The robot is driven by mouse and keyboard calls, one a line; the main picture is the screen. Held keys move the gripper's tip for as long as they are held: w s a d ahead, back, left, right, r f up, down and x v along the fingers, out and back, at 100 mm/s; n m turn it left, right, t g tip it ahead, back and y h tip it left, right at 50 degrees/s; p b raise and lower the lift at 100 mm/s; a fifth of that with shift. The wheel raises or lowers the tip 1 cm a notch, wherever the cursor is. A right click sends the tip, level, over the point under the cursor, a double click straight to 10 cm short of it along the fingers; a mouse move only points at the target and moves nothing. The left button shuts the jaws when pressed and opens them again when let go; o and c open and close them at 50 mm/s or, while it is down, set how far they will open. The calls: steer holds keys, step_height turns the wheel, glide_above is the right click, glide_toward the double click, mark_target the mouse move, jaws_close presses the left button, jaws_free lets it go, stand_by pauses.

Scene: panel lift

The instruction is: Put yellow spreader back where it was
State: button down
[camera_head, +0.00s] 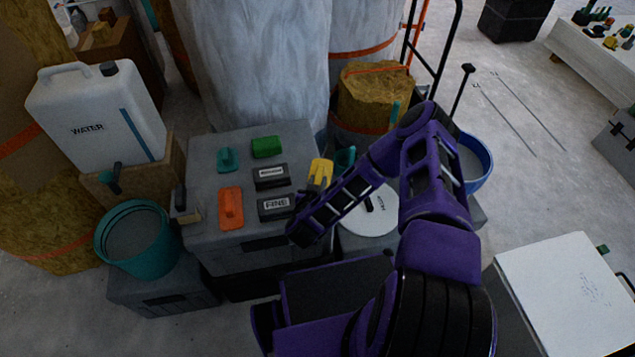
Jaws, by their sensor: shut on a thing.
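A yellow spreader (320,172) stands out just beyond the end of my arm, near the right edge of the grey case. My gripper (316,189) is shut on the yellow spreader, with the arm reaching in from the lower right. The wrist hides the fingers in part, so the exact grip is unclear. I cannot tell whether the spreader touches the case top. The grey case (205,150) carries several tools on its lid.
On the case lie an orange float (231,208), a green block (266,147), a teal tool (228,159) and dark blocks, one labelled FINE (275,208). A teal bucket (104,238) and water canister (62,108) stand left. A white lid (383,226) lies right.

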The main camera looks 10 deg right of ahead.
steer(key=shift+f, duration=0.15)
steer(key=c, duration=0.6)
jaws_free()
steer(key=shift+c, duration=0.2)
steer(key=shift+r, duration=0.2)
steer(key=shift+s+a+r, duration=0.15)
steer(key=shift+s, duration=0.05)
steer(key=p+v, duration=0.2)
steer(key=v, duration=0.9)
steer(key=shift+s+r, duration=0.15)
steer(key=shift+s, duration=0.1)
